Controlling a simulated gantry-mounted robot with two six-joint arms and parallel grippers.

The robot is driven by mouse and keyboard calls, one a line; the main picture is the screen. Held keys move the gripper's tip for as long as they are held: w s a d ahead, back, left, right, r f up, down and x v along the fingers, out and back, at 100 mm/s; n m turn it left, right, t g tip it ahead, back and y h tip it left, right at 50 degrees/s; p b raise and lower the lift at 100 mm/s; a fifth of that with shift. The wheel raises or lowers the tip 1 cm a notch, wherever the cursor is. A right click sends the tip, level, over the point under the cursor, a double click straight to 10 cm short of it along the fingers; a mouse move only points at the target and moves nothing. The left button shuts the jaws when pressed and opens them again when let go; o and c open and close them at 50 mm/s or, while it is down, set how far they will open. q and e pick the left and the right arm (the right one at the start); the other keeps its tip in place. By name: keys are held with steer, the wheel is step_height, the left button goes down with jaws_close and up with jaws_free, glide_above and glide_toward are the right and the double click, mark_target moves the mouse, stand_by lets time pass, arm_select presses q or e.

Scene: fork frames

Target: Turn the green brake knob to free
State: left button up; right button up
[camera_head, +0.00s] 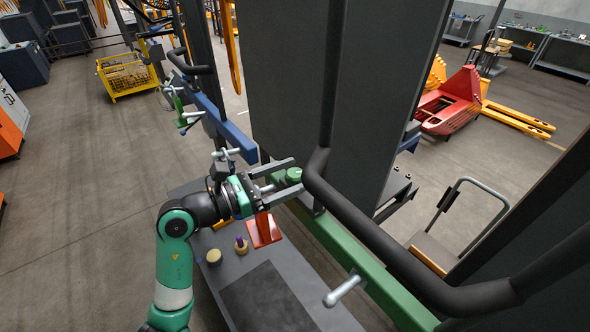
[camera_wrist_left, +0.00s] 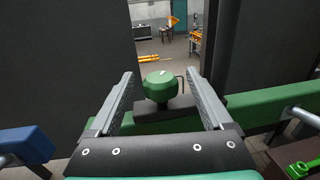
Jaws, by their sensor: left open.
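The green brake knob (camera_head: 293,174) sits on the green beam in the head view. In the left wrist view the knob (camera_wrist_left: 158,86) is faceted, with a pale mark on top pointing up and slightly right. It sits on a dark block (camera_wrist_left: 165,112). My left gripper (camera_head: 297,176) is open, with one finger on each side of the knob. The wrist view shows gaps between the knob and both fingers (camera_wrist_left: 160,85), so they do not appear to touch it. My right gripper is not in view.
The green beam (camera_head: 340,243) runs below a thick black rail (camera_head: 375,238). A large dark panel (camera_head: 295,80) stands behind the knob. A grey lever handle (camera_head: 343,290) sticks out lower on the beam. An orange-red block (camera_head: 264,231) and small round parts rest on the grey tray (camera_head: 220,300).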

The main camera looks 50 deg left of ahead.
arm_select(q)
steer(key=shift+w+d, duration=0.1)
steer(key=shift+w, duration=0.4)
jaws_close()
steer(key=shift+m+h, duration=0.3)
steer(key=shift+f+m+g+h+b, duration=0.15)
steer(key=shift+m+g+h+b, duration=0.35)
steer(key=shift+m+h+b, duration=0.5)
steer(key=m+g+h+b, duration=0.2)
steer(key=g+h+b, duration=0.1)
steer(key=h, duration=0.1)
steer(key=m+g+h+b, duration=0.3)
steer(key=b, duration=0.1)
steer(key=shift+m+h, duration=0.3)
steer(key=shift+h, duration=0.1)
steer(key=shift+m+g+h+b, duration=0.7)
steer(key=shift+m+g+b, duration=0.35)
steer(key=shift+g, duration=0.75)
